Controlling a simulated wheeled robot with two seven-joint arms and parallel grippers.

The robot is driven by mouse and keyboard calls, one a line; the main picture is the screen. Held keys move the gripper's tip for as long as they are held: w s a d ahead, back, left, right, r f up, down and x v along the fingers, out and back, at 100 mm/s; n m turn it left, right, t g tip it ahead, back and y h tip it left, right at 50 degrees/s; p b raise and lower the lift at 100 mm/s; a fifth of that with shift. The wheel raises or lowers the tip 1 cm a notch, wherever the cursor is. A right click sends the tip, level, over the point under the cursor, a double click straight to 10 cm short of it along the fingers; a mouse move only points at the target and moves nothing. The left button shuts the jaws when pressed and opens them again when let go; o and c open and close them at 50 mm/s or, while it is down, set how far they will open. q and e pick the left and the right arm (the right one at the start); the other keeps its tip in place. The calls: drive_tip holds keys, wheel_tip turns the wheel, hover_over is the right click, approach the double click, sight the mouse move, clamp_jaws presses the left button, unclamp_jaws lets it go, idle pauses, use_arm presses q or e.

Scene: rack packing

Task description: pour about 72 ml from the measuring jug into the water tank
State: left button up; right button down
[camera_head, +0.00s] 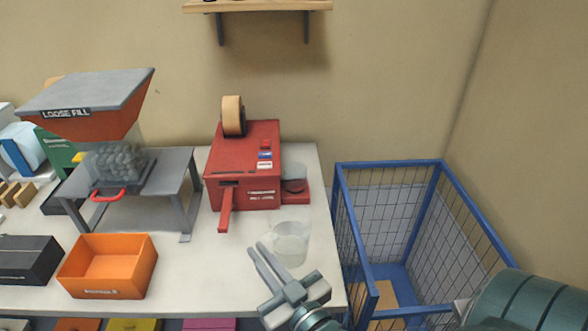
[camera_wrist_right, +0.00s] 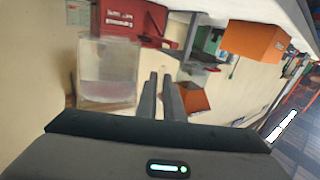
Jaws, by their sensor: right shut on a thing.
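The measuring jug (camera_head: 291,243) is a clear cup at the front right of the table, looking about upright in the head view. It also shows in the wrist view (camera_wrist_right: 108,72), left of the fingers. My right gripper (camera_head: 266,260) is shut on the jug, with its fingers at the jug's left side; the grip point itself is hard to make out. The water tank (camera_head: 293,184) is a small clear vessel on a red base at the right side of the red tape machine (camera_head: 243,165), behind the jug. The liquid level cannot be read. My left gripper is not in view.
An orange bin (camera_head: 108,266) and a dark box (camera_head: 27,260) stand at the front left. A loose fill hopper (camera_head: 90,100) stands behind on a grey stand (camera_head: 175,165). A blue wire cage (camera_head: 390,164) is right of the table. Bare tabletop (camera_head: 200,270) lies left of the gripper.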

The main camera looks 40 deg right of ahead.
drive_tip(key=shift+w+a+r, duration=0.1)
drive_tip(key=shift+w, duration=0.05)
drive_tip(key=w+d+n+y+p, duration=0.2)
drive_tip(key=w+y+p, duration=0.1)
drive_tip(key=w, duration=0.4)
drive_tip(key=w+d+n+g+y+p, duration=0.1)
drive_tip(key=w+d+n+y+p, duration=0.1)
drive_tip(key=w, duration=0.5)
drive_tip(key=shift+d+n+y+p, duration=0.35)
drive_tip(key=shift+d+y, duration=0.4)
drive_tip(key=shift+y, duration=0.25)
drive_tip(key=shift+r, duration=0.1)
drive_tip(key=w+d+r+m+p, duration=0.1)
drive_tip(key=d+r+m+p, duration=0.1)
drive_tip(key=r, duration=0.3)
drive_tip(key=w+d+r+m+g+p, duration=0.1)
drive_tip(key=d+r+m+p, duration=0.2)
drive_tip(key=r+m, duration=0.2)
drive_tip(key=shift+w+r, duration=0.15)
drive_tip(key=shift+r, duration=0.25)
